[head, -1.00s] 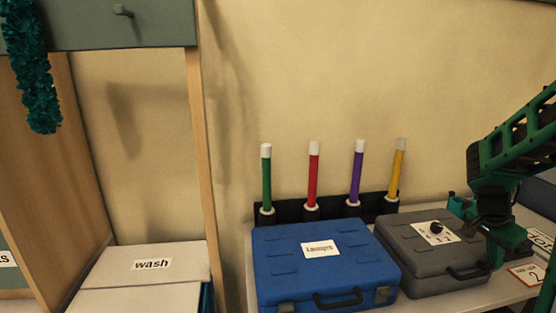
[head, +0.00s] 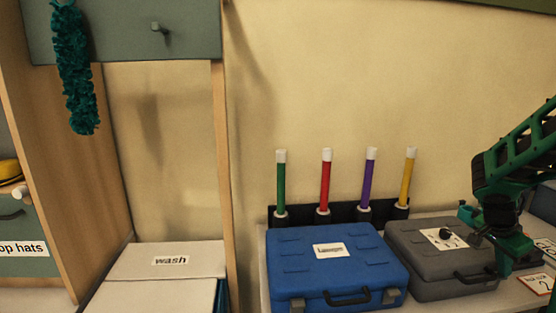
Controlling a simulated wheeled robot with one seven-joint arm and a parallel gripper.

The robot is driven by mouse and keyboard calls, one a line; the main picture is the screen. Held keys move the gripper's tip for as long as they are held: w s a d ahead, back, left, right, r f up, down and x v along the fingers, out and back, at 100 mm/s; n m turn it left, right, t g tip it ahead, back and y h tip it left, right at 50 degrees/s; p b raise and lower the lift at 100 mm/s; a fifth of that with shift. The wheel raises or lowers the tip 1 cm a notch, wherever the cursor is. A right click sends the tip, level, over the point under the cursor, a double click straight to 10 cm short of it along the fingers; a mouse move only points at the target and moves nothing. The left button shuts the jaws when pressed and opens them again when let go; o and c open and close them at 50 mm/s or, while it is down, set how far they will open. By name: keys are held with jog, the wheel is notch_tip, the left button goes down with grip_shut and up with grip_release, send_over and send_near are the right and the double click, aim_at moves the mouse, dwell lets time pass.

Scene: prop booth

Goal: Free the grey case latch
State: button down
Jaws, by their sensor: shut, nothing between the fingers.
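The grey case (head: 425,262) lies closed on the table at the right, with a dark front handle (head: 474,279). My gripper (head: 503,268) is at the right end of the grey case, pointing down. It is shut with nothing in it. Whether it touches the case is unclear.
A closed blue case (head: 335,262) stands close left of the grey one. Several coloured tubes (head: 325,182) stand in a black rack (head: 341,212) behind. Numbered cards (head: 538,283) lie at the right.

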jog(key=f, duration=0.2)
jog(key=shift+s+a+f, duration=0.3)
jog(key=shift+s+a, duration=0.1)
jog(key=shift+w+d+f, duration=0.25)
jog(key=shift+w+d, duration=0.05)
jog(key=shift+w, duration=0.15)
jog(key=shift+a+r, duration=0.1)
jog(key=shift+r, duration=0.35)
jog(key=shift+s+r, duration=0.4)
jog(key=shift+s, duration=0.45)
notch_tip(320, 180, up, 6)
send_over(500, 275)
jog(key=s, duration=0.3)
jog(key=shift+r, duration=0.2)
